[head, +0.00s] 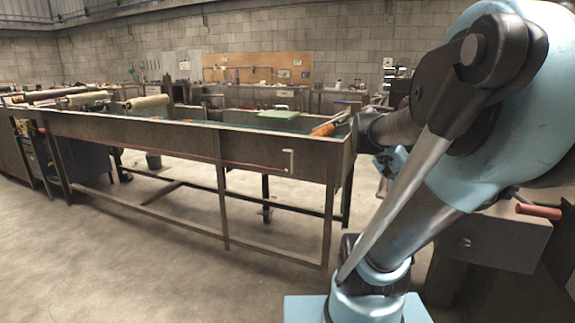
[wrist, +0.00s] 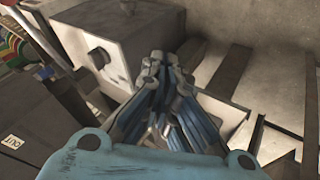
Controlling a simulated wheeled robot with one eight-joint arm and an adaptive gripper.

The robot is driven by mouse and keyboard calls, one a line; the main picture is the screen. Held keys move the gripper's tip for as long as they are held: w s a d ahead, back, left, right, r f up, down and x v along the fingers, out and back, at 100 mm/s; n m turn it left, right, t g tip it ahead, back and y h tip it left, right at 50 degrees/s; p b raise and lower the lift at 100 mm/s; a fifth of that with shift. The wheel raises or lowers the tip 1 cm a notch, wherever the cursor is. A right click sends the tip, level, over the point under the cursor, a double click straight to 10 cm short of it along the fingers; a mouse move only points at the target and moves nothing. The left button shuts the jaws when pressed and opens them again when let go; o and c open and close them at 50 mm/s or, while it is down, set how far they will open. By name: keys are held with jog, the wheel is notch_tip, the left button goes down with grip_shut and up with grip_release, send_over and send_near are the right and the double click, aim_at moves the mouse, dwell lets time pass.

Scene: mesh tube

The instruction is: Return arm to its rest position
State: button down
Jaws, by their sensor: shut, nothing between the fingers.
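My gripper (wrist: 165,68) shows in the wrist view with its blue and grey fingers together and nothing between them. It hangs over a light grey box-shaped surface and an open bin-like recess. In the head view my blue arm fills the right side, folded close to the camera. A small blue part of the gripper (head: 391,160) shows behind the arm link, to the right of the long table's end; most of it is hidden there.
A long metal table with raised sides (head: 190,142) stands left of my arm. A green block (head: 278,115) and an orange object (head: 323,130) lie at its right end. A grey cabinet (head: 505,238) stands at the right, behind my arm. The concrete floor (head: 130,270) in front is clear.

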jog(key=s+a+f+n+t+y, duration=0.1)
jog(key=s+a+f+n+y, duration=0.1)
jog(key=a+f, duration=0.4)
jog(key=s+a+f+n+t+y, duration=0.1)
jog(key=s+a+f+n+y, duration=0.2)
jog(key=a, duration=0.8)
notch_tip(320, 180, down, 4)
jog(key=n+y, duration=0.2)
jog(key=shift+y, duration=0.4)
jog(key=shift+a+r, duration=0.1)
